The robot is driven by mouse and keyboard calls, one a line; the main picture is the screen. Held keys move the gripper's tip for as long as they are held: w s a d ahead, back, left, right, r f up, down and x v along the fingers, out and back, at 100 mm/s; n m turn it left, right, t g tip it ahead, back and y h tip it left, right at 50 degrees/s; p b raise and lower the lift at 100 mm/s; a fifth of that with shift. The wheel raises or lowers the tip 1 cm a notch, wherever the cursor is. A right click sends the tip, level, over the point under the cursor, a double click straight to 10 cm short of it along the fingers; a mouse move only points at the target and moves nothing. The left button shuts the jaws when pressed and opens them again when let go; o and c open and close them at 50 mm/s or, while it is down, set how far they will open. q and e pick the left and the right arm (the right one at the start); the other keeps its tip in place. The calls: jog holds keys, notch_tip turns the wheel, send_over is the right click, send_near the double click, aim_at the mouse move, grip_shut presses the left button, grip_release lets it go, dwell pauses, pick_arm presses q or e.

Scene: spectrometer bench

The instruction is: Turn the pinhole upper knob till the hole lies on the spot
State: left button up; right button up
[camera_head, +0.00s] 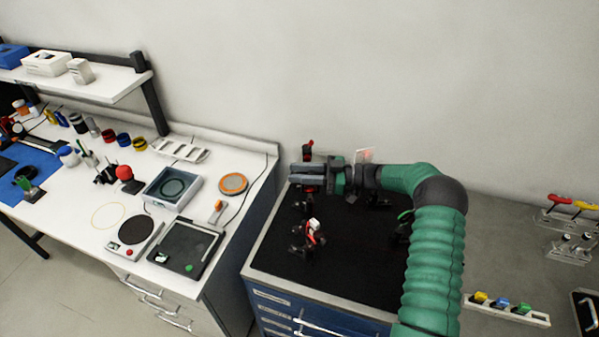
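My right gripper (303,174) reaches in from the right over the back left of the black optics board (345,270), its fingers pointing left. Whether the fingers are apart or closed is too small to tell. A small black and red mount (308,148) stands just behind the fingers, and a bit of red shows just below them. I cannot tell which part is the pinhole or its upper knob; the gripper may hide it. A pale card with a reddish mark (364,156) shows behind my wrist. My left gripper is not in view.
Another small mount with white and red parts (312,231) stands nearer on the board. My green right arm hides the board's right side. The white bench (75,215) at left holds a scale, trays and several small items. A rack of coloured pieces (507,308) lies at right.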

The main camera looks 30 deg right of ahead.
jog(key=shift+d, duration=0.1)
grip_shut()
jog(key=shift+r+t, duration=0.1)
jog(key=shift+t, duration=0.2)
jog(key=m+t+h, duration=0.2)
jog(key=m+h, duration=0.1)
jog(key=d+m+t+h, duration=0.1)
jog(key=m+t+h, duration=0.1)
jog(key=m+h, duration=0.1)
jog(key=w+m+t+h, duration=0.1)
jog(key=m+t+h, duration=0.1)
jog(key=h, duration=0.3)
jog(key=shift+d+m+t+p, duration=0.35)
jog(key=shift+d+m+t, duration=0.05)
jog(key=shift+t, duration=0.1)
jog(key=shift+w+h, duration=0.1)
jog(key=shift+h, duration=0.2)
jog(key=shift+o, duration=1.3)
grip_release()
jog(key=shift+d, duration=0.1)
